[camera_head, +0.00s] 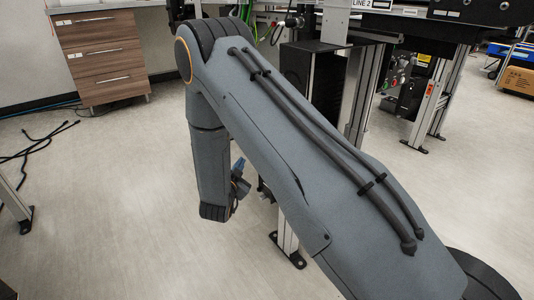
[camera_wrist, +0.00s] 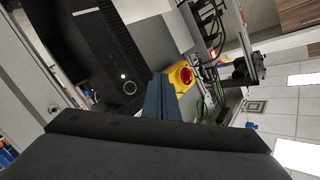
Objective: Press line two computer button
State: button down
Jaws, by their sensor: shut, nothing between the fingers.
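The line two computer is a black tower (camera_head: 308,75) under the "LINE 2" label in the head view, partly hidden by my arm. In the wrist view its black case (camera_wrist: 95,42) fills the upper left, tilted. A round button (camera_wrist: 129,88) with a light ring shows near its end, beside a small white light (camera_wrist: 123,77). My gripper (camera_wrist: 160,78) is shut and empty, its blue fingers pointing up the picture just right of the button. I cannot tell the gap in depth. In the head view my gripper (camera_head: 239,166) hangs low, left of the tower.
A yellow box with a red button (camera_wrist: 185,75) is just right of my fingertips in the wrist view. Cables (camera_wrist: 210,35) hang near it. Metal frame legs (camera_head: 358,100) stand right of the tower. A wooden drawer unit (camera_head: 103,55) is at the back left.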

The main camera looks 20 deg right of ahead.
jog(key=w+d, duration=0.2)
jog(key=d, duration=0.5)
jog(key=shift+w+d+b, duration=0.2)
jog(key=shift+d+b, duration=0.05)
jog(key=shift+b, duration=0.1)
jog(key=shift+d, duration=0.1)
dwell(1.7)
jog(key=shift+d, duration=0.35)
jog(key=shift+w+d, duration=0.2)
jog(key=shift+d, duration=0.15)
dwell(0.9)
jog(key=shift+a+p, duration=0.15)
jog(key=shift+p, duration=0.15)
jog(key=shift+s+a, duration=0.25)
jog(key=shift+a, duration=0.4)
jog(key=shift+s+a+p, duration=0.25)
jog(key=shift+a, duration=0.55)
jog(key=shift+s+a+p, duration=0.25)
jog(key=shift+s+a, duration=0.05)
jog(key=shift+a, duration=0.45)
jog(key=shift+s+a+p, duration=0.25)
jog(key=shift+a, duration=0.55)
